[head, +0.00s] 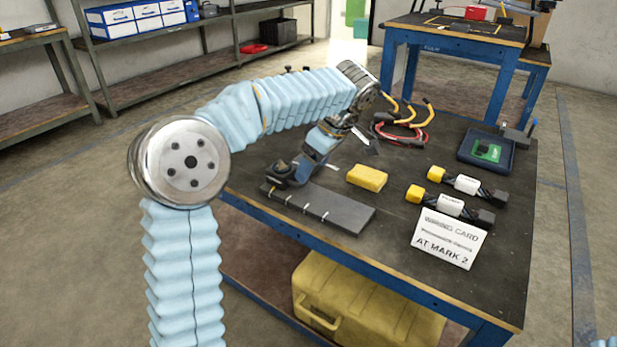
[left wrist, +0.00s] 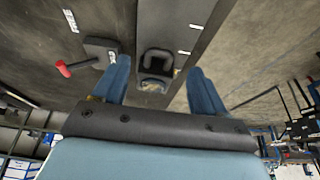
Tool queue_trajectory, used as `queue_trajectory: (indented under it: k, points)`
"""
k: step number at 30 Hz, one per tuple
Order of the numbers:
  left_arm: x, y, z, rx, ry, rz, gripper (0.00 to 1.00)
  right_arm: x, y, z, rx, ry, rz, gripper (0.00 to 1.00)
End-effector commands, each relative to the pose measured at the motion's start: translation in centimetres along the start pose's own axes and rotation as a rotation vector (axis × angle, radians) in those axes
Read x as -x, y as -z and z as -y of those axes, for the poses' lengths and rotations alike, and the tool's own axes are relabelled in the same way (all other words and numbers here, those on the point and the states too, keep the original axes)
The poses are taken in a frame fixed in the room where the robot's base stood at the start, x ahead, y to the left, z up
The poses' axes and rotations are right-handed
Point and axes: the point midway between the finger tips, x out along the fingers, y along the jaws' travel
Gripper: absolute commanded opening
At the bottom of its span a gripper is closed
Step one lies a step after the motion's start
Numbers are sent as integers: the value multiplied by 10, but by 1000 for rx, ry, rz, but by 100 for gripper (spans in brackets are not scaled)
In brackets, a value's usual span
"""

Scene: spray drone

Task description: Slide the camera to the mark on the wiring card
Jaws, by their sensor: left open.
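The white wiring card (head: 447,238) stands at the table's front right and reads "AT MARK 2". A dark rail (head: 345,213) with several thin white marks lies along the table's front left edge. The small black camera (head: 279,168) sits at the rail's left end. In the left wrist view the camera (left wrist: 156,66) shows between the fingers, with two white rail marks beyond it. My left gripper (head: 298,174) is open over the camera, its blue fingers (left wrist: 160,92) on either side; contact cannot be told. My right gripper is out of view.
A yellow block (head: 367,178) lies behind the rail. A red-tipped lever (left wrist: 70,68) stands beside the rail.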

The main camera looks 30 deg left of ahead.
Motion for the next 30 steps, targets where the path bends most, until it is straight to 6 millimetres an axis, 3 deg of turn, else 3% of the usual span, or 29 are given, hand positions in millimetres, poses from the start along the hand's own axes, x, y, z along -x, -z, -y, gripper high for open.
queue_trajectory:
  k: [3, 7, 18, 30]
  points:
    - [-23, 0, 1, 0, 2, 0, 72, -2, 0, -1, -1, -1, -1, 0]
    - [-37, 0, 0, -1, 1, 1, 72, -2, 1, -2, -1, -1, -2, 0]
    - [-43, 0, 0, -1, -1, 1, 72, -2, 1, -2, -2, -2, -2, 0]
    - [-43, 0, 0, -1, -1, 1, 12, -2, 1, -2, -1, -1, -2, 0]
